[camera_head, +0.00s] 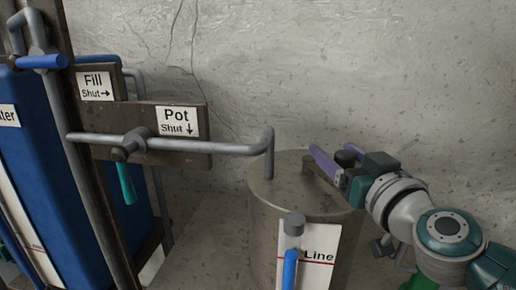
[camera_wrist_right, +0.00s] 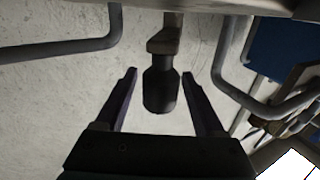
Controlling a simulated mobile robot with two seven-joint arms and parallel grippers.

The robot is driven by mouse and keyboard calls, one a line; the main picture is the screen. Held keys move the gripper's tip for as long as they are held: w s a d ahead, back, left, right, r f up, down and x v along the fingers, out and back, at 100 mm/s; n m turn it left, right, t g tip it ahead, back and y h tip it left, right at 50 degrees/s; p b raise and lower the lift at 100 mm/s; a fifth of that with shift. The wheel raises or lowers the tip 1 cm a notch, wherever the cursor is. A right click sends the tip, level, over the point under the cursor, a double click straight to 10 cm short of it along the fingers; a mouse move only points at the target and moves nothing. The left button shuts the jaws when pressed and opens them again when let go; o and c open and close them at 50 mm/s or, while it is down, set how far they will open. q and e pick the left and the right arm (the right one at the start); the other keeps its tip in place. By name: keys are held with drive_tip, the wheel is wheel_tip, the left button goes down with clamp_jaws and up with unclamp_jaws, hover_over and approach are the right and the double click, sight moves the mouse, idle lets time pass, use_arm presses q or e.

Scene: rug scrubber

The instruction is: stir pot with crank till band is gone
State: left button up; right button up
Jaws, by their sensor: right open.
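The pot (camera_head: 268,222) is a grey-brown cylinder with a flat lid, standing right of centre in the head view. Its crank has a dark knob (camera_head: 345,158) above the lid; the knob also shows in the right wrist view (camera_wrist_right: 160,90), with the crank arm (camera_wrist_right: 166,38) beyond it. My right gripper (camera_head: 332,156) is open at the crank. In the right wrist view its purple fingers (camera_wrist_right: 159,76) stand on either side of the knob, with gaps showing. A white panel marked Line (camera_head: 318,243), with a red line and a blue-and-grey column, fronts the pot. I cannot make out a band. My left gripper is out of view.
A grey pipe (camera_head: 215,147) runs from the Pot valve board (camera_head: 150,118) down to the pot lid. The Pot valve's teal handle (camera_head: 126,183) hangs down. A blue tank (camera_head: 50,160) stands left. A rough wall (camera_head: 330,70) closes the back.

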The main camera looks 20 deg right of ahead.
drive_tip(key=shift+w+d, duration=0.1)
drive_tip(key=shift+w, duration=0.35)
drive_tip(key=shift+c, duration=0.3)
clamp_jaws()
idle(0.9)
